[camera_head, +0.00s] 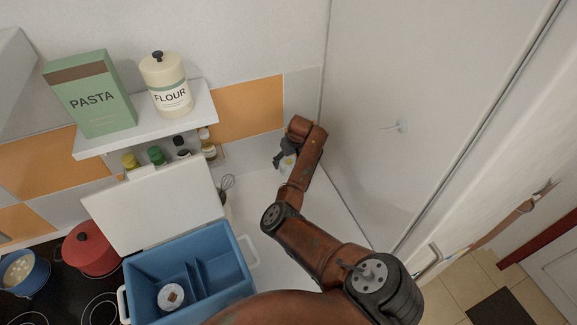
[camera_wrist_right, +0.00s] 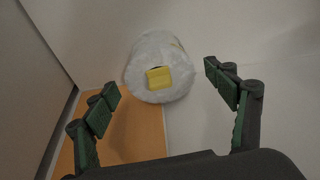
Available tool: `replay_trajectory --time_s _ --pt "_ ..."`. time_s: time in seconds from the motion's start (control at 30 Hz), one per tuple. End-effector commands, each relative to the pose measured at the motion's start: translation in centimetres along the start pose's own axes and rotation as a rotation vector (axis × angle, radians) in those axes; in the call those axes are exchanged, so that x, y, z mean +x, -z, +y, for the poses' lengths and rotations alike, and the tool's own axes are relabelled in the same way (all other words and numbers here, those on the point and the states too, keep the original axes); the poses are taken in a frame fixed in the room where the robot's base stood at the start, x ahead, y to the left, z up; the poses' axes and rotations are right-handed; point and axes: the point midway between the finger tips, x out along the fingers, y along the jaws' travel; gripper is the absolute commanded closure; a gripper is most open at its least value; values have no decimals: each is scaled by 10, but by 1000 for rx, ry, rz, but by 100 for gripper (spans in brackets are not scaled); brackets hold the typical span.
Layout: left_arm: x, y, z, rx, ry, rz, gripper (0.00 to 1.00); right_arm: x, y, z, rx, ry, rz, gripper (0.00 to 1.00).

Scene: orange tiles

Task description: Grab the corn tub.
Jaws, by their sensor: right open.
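A whitish round tub with a yellow square on its end (camera_wrist_right: 172,50), seemingly the corn tub, shows in the right wrist view; no writing is legible. In the head view, a small pale patch of it (camera_head: 288,166) shows at the back of the counter, mostly hidden by my gripper. My right gripper (camera_head: 281,158) is over there at the wall corner. In the wrist view its fingers (camera_wrist_right: 162,80) are spread wide, with the tub ahead between them and nothing held. My left gripper is not in view.
An open blue box (camera_head: 240,287) holds a white round tub (camera_head: 172,297). A shelf (camera_head: 205,108) carries a pasta box (camera_head: 90,95) and flour jar (camera_head: 168,85), with several small bottles below. A red pot (camera_head: 90,248) stands left. A tall pale panel (camera_head: 420,100) bounds the right.

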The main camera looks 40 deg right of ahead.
Motion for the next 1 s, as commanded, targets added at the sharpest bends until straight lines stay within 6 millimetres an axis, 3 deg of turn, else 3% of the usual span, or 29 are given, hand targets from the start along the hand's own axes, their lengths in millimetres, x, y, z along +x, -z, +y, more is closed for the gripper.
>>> replay_trajectory --time_s 0.27,1.0 --pt "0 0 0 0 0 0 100 2 0 0 -1 -1 1 23" --pt "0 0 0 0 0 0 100 1 1 0 -2 -1 2 72"
